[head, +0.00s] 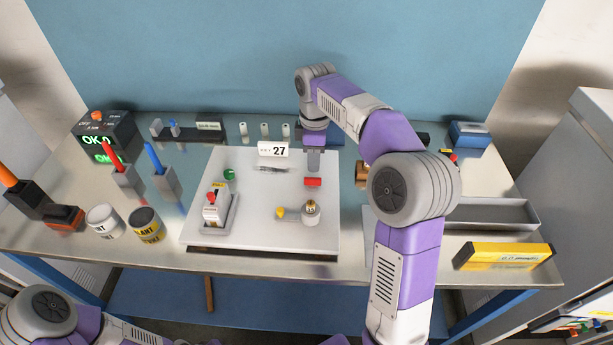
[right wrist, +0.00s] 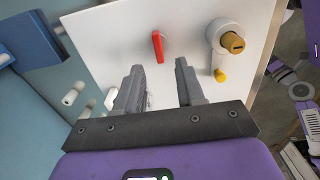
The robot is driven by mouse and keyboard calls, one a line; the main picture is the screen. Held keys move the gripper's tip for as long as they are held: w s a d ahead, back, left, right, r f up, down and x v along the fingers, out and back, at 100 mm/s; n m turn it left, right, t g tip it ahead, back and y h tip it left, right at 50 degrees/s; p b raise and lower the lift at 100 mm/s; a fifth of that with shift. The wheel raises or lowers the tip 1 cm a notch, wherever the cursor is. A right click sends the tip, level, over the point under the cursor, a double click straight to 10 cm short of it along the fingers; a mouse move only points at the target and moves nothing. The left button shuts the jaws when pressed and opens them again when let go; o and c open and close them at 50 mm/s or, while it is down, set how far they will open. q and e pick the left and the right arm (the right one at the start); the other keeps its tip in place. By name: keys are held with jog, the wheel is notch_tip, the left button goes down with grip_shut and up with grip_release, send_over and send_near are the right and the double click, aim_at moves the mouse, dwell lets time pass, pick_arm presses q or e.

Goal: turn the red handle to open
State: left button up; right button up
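The red handle (head: 313,182) is a short red bar on the white panel, just in front of my right gripper (head: 313,161). In the right wrist view the red handle (right wrist: 158,47) stands beyond the fingertips, roughly in line with the gap between them. My right gripper (right wrist: 157,68) is open, its two dark fingers apart with nothing between them. The fingers look apart from the handle. My left arm shows at the lower left of the head view, but its gripper is not visible.
A round fitting (head: 311,212) with a yellow-tipped lever (head: 281,212) is near the red handle. A red-topped switch box (head: 214,208) is on the panel's left. Two cans (head: 146,224) stand left of the panel. A yellow box (head: 503,256) lies at right.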

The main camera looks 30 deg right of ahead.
aim_at(313, 178)
jog(key=shift+w+f, duration=0.3)
jog(key=shift+f, duration=0.25)
jog(key=f+b, duration=0.1)
jog(key=f, duration=0.2)
jog(key=f+b, duration=0.2)
jog(key=f, duration=0.2)
jog(key=shift+s, duration=0.2)
grip_shut()
